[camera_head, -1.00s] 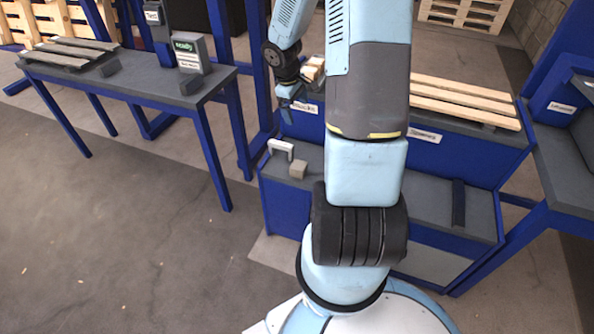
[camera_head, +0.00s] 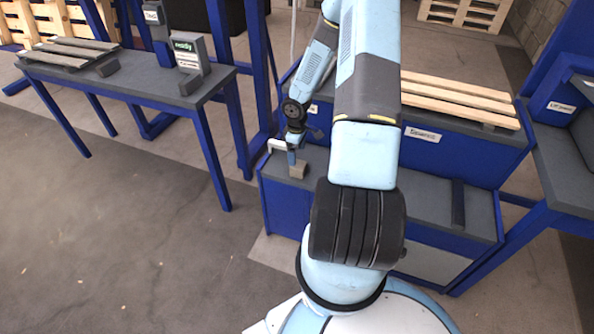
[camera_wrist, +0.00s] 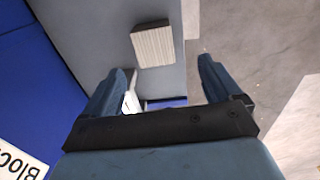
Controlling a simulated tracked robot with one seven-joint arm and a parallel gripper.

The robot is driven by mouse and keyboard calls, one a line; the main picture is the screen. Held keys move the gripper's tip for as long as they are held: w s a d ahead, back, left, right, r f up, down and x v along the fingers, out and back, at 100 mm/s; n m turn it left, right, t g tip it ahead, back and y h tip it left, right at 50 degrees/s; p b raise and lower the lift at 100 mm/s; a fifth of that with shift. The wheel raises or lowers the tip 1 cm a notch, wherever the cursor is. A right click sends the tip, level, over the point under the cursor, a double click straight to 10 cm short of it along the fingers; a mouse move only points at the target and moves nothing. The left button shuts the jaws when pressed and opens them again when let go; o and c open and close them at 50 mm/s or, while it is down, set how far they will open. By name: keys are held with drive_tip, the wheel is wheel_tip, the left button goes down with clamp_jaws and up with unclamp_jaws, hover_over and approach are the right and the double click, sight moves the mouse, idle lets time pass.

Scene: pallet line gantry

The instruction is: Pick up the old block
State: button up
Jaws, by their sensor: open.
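The old block looks like the small grey-brown block (camera_head: 298,172) on the grey lower top of the blue workstation, near its left end. In the wrist view the block (camera_wrist: 153,44) shows its ribbed grey face, ahead of the fingertips and apart from them. My gripper (camera_head: 293,155) is just above the block in the head view. In the wrist view my gripper (camera_wrist: 165,80) has its two blue fingers spread with nothing held between them. The exact gap between fingers and block is hard to tell.
A white handle-shaped bracket (camera_head: 277,146) stands close behind the block; a white piece (camera_wrist: 131,103) shows by the left finger. Wooden slats (camera_head: 460,95) lie on the raised shelf. A dark strip (camera_head: 458,202) lies to the right. The lower top (camera_head: 425,195) is clear mid-way.

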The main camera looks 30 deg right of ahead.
sight(298, 165)
wheel_tip(298, 165, down, 4)
drive_tip(key=shift+r, duration=0.15)
drive_tip(key=shift+w+d+f, duration=0.1)
drive_tip(key=shift+d+f, duration=0.15)
drive_tip(key=shift+f, duration=1.2)
drive_tip(key=shift+d+f, duration=0.2)
drive_tip(key=shift+f, duration=1.25)
drive_tip(key=shift+c, duration=0.3)
drive_tip(key=c, duration=1)
drive_tip(key=shift+r, duration=0.1)
